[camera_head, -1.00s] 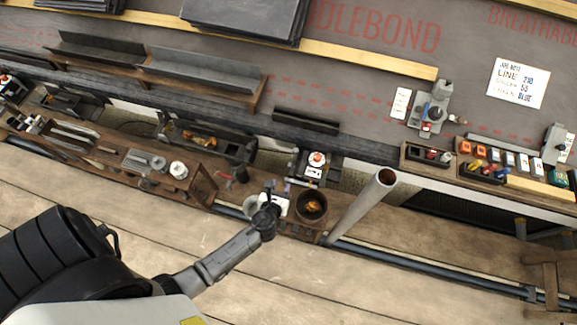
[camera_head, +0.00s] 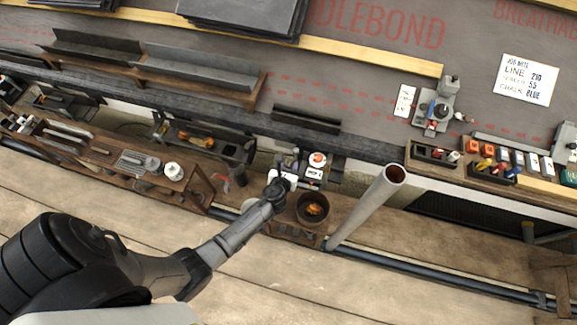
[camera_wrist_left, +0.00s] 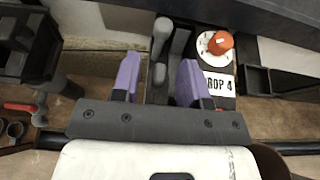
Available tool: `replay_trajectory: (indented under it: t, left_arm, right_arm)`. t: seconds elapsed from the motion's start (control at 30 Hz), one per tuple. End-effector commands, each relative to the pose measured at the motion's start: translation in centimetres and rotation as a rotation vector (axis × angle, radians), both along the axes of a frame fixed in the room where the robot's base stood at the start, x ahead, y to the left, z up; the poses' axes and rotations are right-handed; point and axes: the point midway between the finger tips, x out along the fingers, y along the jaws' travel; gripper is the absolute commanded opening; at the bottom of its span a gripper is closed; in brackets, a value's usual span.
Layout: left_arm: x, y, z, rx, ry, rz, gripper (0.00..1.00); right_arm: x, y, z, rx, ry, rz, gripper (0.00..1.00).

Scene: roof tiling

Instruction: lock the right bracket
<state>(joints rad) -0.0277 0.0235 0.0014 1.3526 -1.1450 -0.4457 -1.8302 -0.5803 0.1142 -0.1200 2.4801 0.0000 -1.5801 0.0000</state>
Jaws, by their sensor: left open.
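My left gripper (camera_head: 284,168) is over the front edge of the bench, just left of a dark unit with a white label and a red-orange knob (camera_head: 318,160). In the left wrist view the purple fingers of my left gripper (camera_wrist_left: 158,80) are open and apart. Grey lever-like parts (camera_wrist_left: 162,40) show beyond and between the fingers; I cannot tell whether any finger touches them. The label (camera_wrist_left: 218,84) reads "ROP 4", its left part hidden by the right finger, with the orange knob (camera_wrist_left: 220,42) above. No part is clearly marked as the right bracket. My right gripper is not visible.
A round pot (camera_head: 312,208) with orange contents stands close right of my left gripper. A grey pipe (camera_head: 365,207) slants up beside it. A wooden tool tray (camera_head: 200,190) lies to the left. A grey tool (camera_head: 435,108) stands on the roof.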

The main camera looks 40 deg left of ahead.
Motion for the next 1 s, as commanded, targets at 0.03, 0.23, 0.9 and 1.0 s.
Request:
replay_trajectory:
  t: [0.03,0.23,0.9,1.0]
  left_arm:
    - [0.01,0.02,0.01,0.000,0.000,0.000,0.40]
    - [-0.02,0.00,0.01,0.000,0.000,0.000,0.34]
    - [-0.11,0.13,0.00,-0.021,-0.010,0.000,0.00]
    - [-0.22,0.34,-0.02,-0.053,-0.026,-0.001,0.00]
  right_arm:
    - [0.01,0.00,0.01,0.000,0.000,0.000,0.52]
    - [0.01,-0.02,0.01,0.000,0.000,0.001,0.52]
    - [0.01,-0.29,0.02,-0.009,0.000,0.006,0.52]
    - [0.01,-0.25,0.04,-0.008,0.000,0.006,0.52]
